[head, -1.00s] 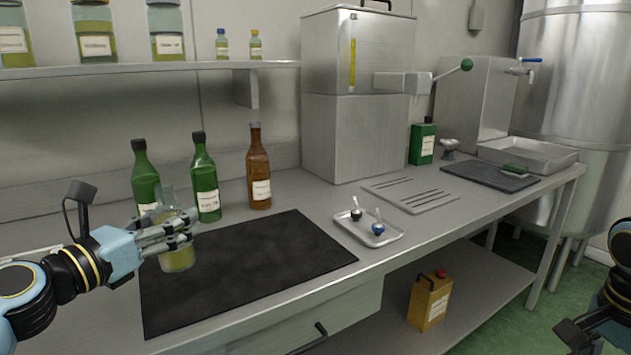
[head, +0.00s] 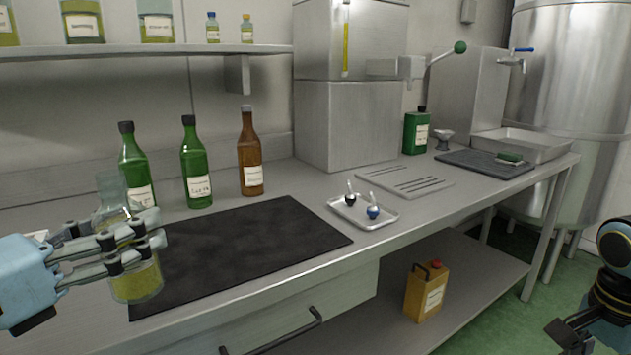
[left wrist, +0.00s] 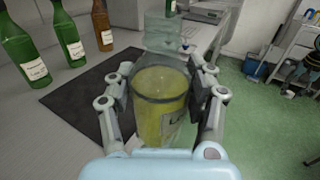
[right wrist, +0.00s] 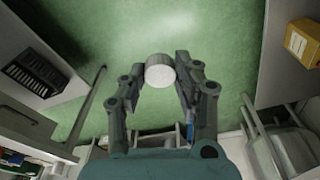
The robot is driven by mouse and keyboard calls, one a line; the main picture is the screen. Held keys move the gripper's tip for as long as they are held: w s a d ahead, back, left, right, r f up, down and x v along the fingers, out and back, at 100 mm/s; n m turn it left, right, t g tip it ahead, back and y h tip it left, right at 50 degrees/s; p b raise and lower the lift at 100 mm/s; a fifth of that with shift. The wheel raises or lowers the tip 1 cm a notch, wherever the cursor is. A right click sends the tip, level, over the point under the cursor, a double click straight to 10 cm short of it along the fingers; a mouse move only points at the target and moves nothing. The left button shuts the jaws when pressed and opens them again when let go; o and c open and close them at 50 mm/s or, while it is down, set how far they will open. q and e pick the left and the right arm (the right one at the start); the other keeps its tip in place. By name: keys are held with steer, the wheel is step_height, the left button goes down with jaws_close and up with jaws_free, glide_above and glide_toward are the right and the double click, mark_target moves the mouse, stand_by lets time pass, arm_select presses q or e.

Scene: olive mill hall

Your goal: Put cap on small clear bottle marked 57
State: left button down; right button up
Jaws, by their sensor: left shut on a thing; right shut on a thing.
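A clear bottle (head: 136,284) with yellow-green liquid and an open, uncapped neck is in my left gripper (head: 152,230), roughly upright. In the left wrist view, the fingers close around its body (left wrist: 160,92). A pale label shows at its side, too small and turned away to read. My right gripper (head: 568,338) is at the lower right edge of the head view, away from the bench. In the right wrist view it is shut on a round white cap (right wrist: 160,70) over the green floor. The cap does not show in the head view.
A dark mat (head: 240,250) lies bare on the bench. Green bottles (head: 196,170) and a brown bottle (head: 250,160) stand behind it. A small tray (head: 364,215) holds two bulb-ended items. A shelf (head: 150,50) with jars hangs above. A yellow can (head: 425,293) stands on the lower shelf.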

arm_select(q)
steer(key=shift+s+d+r, duration=0.1)
steer(key=shift+r, duration=0.6)
steer(key=shift+w+d+f+m+g+h, duration=0.1)
steer(key=shift+d+m+g+h, duration=0.15)
steer(key=shift+d, duration=0.15)
steer(key=shift+w+d+f+m+g+h, duration=0.15)
steer(key=shift+d+h, duration=0.1)
steer(key=shift+d, duration=0.15)
steer(key=w+d+f+m+g+h, duration=0.1)
steer(key=d+m+g+h, duration=0.6)
steer(key=d, duration=0.6)
steer(key=shift+w+d+f+g, duration=0.3)
steer(key=shift+g, duration=0.5)
